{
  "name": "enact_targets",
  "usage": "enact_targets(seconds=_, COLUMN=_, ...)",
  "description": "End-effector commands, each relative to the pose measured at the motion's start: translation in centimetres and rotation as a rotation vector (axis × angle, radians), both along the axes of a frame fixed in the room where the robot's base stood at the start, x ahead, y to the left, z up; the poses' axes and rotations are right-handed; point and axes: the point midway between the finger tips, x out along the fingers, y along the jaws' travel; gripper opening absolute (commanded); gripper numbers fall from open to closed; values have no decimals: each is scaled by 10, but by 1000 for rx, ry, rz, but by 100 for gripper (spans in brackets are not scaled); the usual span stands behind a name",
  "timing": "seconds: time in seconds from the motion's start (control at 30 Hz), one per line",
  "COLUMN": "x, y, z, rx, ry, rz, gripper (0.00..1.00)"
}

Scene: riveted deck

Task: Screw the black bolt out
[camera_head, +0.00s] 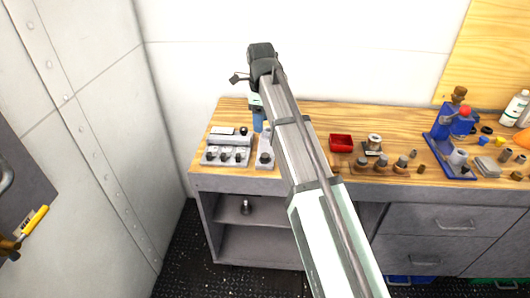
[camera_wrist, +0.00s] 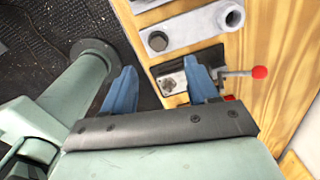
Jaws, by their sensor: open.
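My gripper (camera_wrist: 163,88) is open and empty in the wrist view, its two blue fingers wide apart. In the head view my gripper (camera_head: 258,121) is over the left part of the bench, partly hidden by my arm. A dark hex-headed bolt (camera_wrist: 157,41) sits in a grey plate (camera_wrist: 190,31) in the wrist view, beyond the fingers and apart from them. In the head view a black bolt (camera_head: 264,157) stands on a small grey plate beside my arm; I cannot tell for certain that it is the same one.
A grey block (camera_head: 222,159) with several dark knobs is left of the bolt. A red-knobbed lever (camera_wrist: 259,72) lies close to the right finger in the wrist view. A red tray (camera_head: 341,143) and a blue stand (camera_head: 445,140) are farther right on the bench.

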Motion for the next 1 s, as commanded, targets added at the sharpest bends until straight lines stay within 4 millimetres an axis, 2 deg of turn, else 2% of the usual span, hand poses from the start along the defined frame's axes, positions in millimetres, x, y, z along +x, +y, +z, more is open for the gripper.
enact_targets(seconds=0.1, x=-4, y=-11, z=4, rx=-5, ry=22, rz=-73, gripper=59)
enact_targets(seconds=0.27, x=-5, y=-14, z=-3, rx=-7, ry=31, rz=-95, gripper=59)
enact_targets(seconds=1.0, x=-5, y=-13, z=-110, rx=-7, ry=29, rz=-91, gripper=59)
